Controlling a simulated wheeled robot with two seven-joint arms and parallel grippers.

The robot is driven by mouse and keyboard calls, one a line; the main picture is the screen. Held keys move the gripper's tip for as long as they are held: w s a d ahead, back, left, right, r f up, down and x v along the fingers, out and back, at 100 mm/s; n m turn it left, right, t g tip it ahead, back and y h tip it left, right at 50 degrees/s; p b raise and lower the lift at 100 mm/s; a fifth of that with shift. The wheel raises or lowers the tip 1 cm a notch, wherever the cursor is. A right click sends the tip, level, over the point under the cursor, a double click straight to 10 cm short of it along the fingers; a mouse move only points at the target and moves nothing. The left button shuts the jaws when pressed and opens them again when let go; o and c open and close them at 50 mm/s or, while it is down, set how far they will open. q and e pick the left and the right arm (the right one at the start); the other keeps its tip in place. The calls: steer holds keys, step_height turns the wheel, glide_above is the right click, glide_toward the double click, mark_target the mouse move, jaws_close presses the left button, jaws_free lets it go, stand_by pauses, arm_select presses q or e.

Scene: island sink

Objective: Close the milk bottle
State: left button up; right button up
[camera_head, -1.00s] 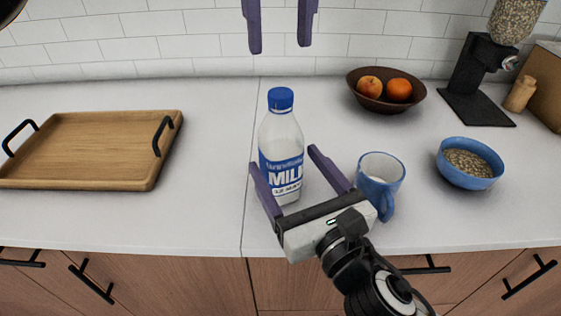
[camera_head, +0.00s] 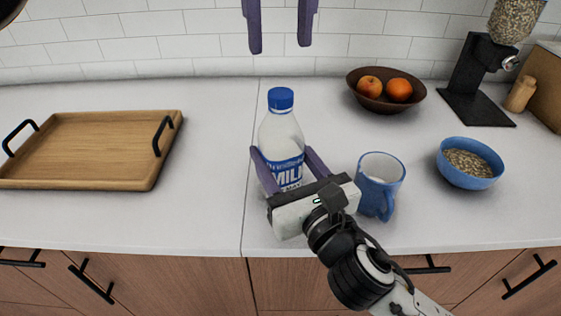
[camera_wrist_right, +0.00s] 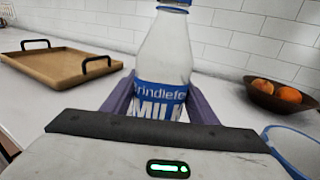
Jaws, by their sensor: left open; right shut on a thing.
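The milk bottle (camera_head: 281,130) stands upright on the white counter, clear-sided with a blue and white label. A blue cap (camera_head: 280,98) sits on its top; I cannot tell whether it is tight. In the right wrist view the bottle (camera_wrist_right: 166,55) rises between the fingers, with its cap cut off at the top edge. My right gripper (camera_head: 282,152) comes from the lower right and is shut on the bottle's body, one purple finger on each side. My left gripper (camera_head: 279,27) is open and empty at the top of the head view, fingers pointing down above the bottle.
A blue mug (camera_head: 380,184) stands close to the right gripper. A blue bowl of grain (camera_head: 469,181), a brown fruit bowl (camera_head: 363,97) and a black dispenser (camera_head: 478,80) are farther right. A wooden tray (camera_head: 95,140) lies left, with clear counter between it and the bottle.

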jaws_close()
arm_select(q)
steer(key=n, duration=0.8)
steer(key=shift+n, duration=0.3)
steer(key=n, duration=1)
steer(key=shift+n, duration=0.4)
steer(key=n, duration=0.8)
steer(key=shift+n, duration=0.3)
steer(key=n, duration=0.6)
steer(key=shift+n, duration=0.3)
steer(key=n, duration=1)
steer(key=shift+n, duration=0.3)
steer(key=n, duration=0.4)
